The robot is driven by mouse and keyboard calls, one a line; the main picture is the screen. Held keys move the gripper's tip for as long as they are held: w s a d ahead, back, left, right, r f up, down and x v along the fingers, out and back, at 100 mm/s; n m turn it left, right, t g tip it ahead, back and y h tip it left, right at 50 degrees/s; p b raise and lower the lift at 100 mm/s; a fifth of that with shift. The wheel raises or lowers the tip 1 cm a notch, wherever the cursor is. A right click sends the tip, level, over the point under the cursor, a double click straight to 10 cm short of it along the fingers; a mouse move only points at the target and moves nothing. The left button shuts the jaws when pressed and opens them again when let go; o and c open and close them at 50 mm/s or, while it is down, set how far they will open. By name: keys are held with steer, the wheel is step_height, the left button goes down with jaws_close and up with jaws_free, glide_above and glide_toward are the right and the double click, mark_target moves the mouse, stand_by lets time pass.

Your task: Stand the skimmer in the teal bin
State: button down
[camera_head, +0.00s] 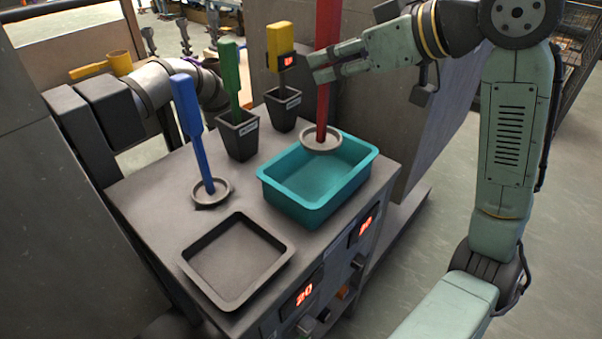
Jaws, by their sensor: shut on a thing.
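A long red tool with a round grey disc at its lower end, which I take for the skimmer (322,115), is upright in my gripper (318,67). My gripper is shut on its red shaft, well above the disc. The top of the shaft runs out of the picture. The teal bin (317,207) sits on the right part of the grey worktop, and its visible floor is empty. The disc overlaps the bin's back rim in the picture and hides part of it. I cannot tell the height of the disc over the bin floor.
A blue tool (189,118) with a similar grey disc stands left of the bin. A green tool (230,70) and a yellow tool (280,42) stand in dark cups behind. An empty dark tray (272,282) lies in front. The worktop's right edge is close to the bin.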

mark_target(326, 121)
steer(key=shift+w+a+f, duration=0.1)
steer(key=shift+w+a, duration=0.05)
step_height(326, 121, down, 10)
steer(key=shift+r, duration=0.15)
stand_by(0.3)
steer(key=c, duration=1.4)
jaws_free()
steer(key=shift+o, duration=0.2)
steer(key=shift+r, duration=0.1)
steer(key=b+v, duration=0.1)
steer(key=v, duration=1.1)
